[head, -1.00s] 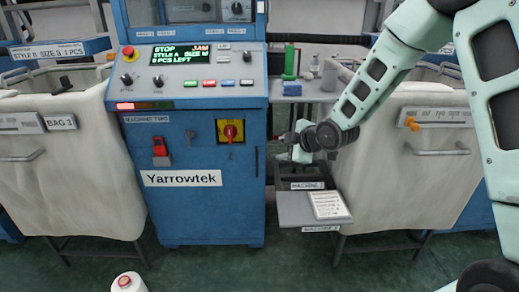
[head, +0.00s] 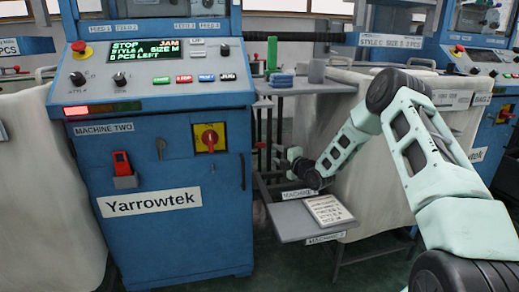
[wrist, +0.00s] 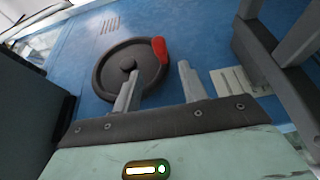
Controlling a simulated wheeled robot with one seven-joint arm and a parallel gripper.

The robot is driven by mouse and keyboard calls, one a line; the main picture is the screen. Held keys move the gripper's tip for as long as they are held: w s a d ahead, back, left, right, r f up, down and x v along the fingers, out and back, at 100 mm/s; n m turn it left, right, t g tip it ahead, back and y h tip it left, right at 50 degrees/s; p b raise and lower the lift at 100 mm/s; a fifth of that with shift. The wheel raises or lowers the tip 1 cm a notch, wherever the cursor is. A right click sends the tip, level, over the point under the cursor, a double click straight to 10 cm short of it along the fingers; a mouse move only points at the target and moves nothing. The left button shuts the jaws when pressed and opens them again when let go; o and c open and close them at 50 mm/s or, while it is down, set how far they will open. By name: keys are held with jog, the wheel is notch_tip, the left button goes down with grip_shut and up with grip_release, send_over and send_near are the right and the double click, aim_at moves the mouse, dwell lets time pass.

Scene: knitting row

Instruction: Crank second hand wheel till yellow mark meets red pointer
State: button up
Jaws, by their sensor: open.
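In the wrist view a dark round hand wheel (wrist: 100,75) is mounted on a blue machine side, with a round hub or knob at its middle. A red piece (wrist: 159,48) overlaps the wheel's upper right rim; it looks like the pointer. I see no yellow mark. My gripper (wrist: 157,75) is open in front of the wheel, its left finger overlapping the hub and its right finger just past the rim. I cannot tell if it touches. In the head view my gripper (head: 295,157) is beside the right side of Machine Two (head: 160,150); the wheel is hidden there.
Below my arm is a grey shelf (head: 285,222) with a paper card (head: 328,209). Fabric bags stand on both sides of Machine Two. A red and yellow switch (head: 210,138) is on its front.

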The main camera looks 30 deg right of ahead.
aim_at(262, 146)
jog(key=w, duration=0.3)
jog(key=w+a+b, duration=0.1)
jog(key=w, duration=0.3)
jog(key=w+b, duration=0.1)
jog(key=w, duration=0.3)
jog(key=shift+a+f, duration=0.1)
jog(key=shift+a, duration=0.05)
grip_shut()
